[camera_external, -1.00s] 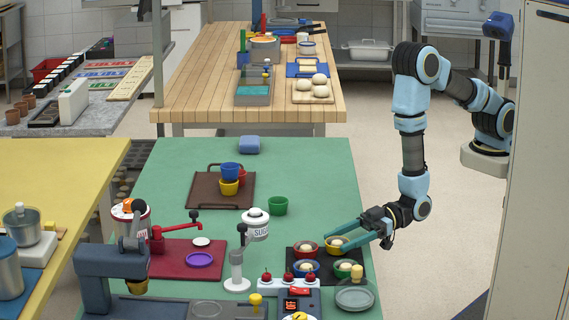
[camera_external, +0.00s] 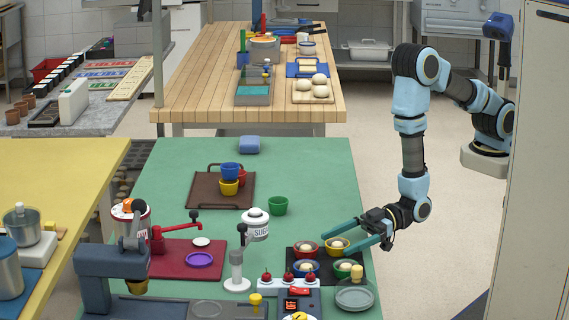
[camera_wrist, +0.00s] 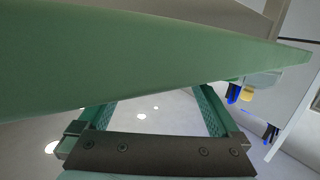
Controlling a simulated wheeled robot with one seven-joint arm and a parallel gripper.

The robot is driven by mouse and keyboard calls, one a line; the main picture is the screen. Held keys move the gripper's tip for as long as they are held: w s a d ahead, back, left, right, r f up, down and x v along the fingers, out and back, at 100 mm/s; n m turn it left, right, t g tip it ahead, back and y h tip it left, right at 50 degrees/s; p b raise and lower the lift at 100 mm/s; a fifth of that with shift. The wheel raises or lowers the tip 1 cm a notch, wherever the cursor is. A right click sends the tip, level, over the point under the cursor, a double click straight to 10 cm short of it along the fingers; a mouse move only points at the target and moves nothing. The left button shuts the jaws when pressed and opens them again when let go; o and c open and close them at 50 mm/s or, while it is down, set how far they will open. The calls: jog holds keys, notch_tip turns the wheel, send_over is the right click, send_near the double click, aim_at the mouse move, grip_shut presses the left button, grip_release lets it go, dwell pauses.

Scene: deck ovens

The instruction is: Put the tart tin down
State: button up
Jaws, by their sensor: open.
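The yellow tart tin (camera_external: 337,247) with pale filling sits on the dark tray (camera_external: 325,281), at its far right. A red tin (camera_external: 306,249), a blue tin (camera_external: 305,268) and a green tin (camera_external: 343,270), also filled, share the tray. My gripper (camera_external: 333,241) is open at the yellow tin, with one finger beyond it and one on its right side. I cannot tell whether either finger touches it. In the wrist view my gripper (camera_wrist: 160,100) shows both fingers spread under a green surface; no tin shows there.
A brown tray (camera_external: 210,198) holds stacked cups. The right side of the green table (camera_external: 320,175) is clear.

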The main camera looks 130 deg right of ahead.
jog(key=s+a+r+g+y, duration=0.1)
jog(key=s+g, duration=0.3)
jog(key=s, duration=0.4)
jog(key=s+a+r+n+g+y, duration=0.1)
jog(key=s+a+r+g+y, duration=0.1)
jog(key=s, duration=0.5)
jog(key=shift+s+a+r+g, duration=0.35)
jog(key=shift+r+g, duration=0.1)
jog(key=shift+g, duration=0.75)
jog(key=s+r+g, duration=0.1)
jog(key=s+g, duration=0.1)
jog(key=s, duration=0.2)
jog(key=s+r+g, duration=0.2)
jog(key=s, duration=0.2)
jog(key=s+r+g, duration=0.1)
jog(key=s+r, duration=0.1)
jog(key=s, duration=0.2)
jog(key=shift+s+d+r+g, duration=0.15)
jog(key=shift+s+r+g, duration=0.1)
jog(key=shift+s+g, duration=0.15)
jog(key=shift+c, duration=0.5)
jog(key=shift+s, duration=0.25)
jog(key=shift+c, duration=0.8)
